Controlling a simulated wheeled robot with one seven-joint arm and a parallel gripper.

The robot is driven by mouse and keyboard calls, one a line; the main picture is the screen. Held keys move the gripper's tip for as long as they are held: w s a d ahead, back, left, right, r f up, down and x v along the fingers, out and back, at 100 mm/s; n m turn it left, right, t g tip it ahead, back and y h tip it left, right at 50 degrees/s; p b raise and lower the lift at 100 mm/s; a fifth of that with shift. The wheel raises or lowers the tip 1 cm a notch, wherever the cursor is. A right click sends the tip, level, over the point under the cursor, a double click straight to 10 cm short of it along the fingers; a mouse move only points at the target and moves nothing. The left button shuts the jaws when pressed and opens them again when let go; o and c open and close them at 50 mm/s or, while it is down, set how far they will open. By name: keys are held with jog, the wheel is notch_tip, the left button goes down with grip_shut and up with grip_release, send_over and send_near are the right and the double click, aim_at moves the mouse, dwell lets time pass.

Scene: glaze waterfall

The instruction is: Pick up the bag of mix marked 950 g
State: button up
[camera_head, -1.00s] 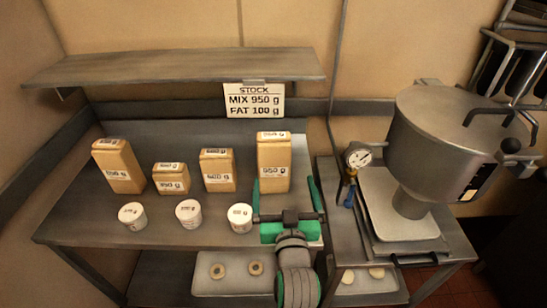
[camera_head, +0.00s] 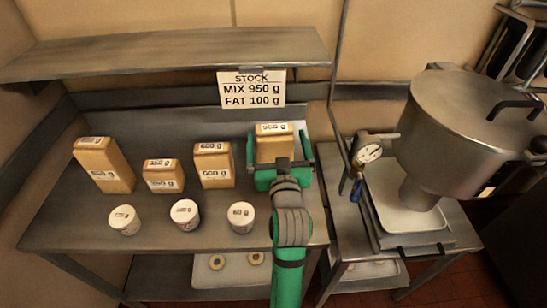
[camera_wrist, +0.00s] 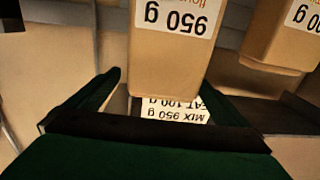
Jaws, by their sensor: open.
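The tan bag marked 950 g (camera_head: 274,149) stands upright at the right end of the row on the steel table (camera_head: 150,228). The stock sign (camera_head: 252,89) behind reads mix 950 g, fat 100 g.
Three other tan bags stand left of it, the nearest (camera_head: 213,168) close to my left finger. Three white tubs, one at right (camera_head: 241,218), stand in front. A shelf (camera_head: 170,55) overhangs the back. A large steel pot (camera_head: 460,130) and dial gauge (camera_head: 369,154) are right.

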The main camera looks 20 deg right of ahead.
aim_at(273, 126)
jog(key=shift+a+x, duration=0.15)
jog(key=shift+x, duration=1.35)
jog(key=shift+a+x, duration=0.1)
jog(key=shift+x, duration=1.35)
jog(key=c, duration=2)
jog(key=shift+r, duration=0.1)
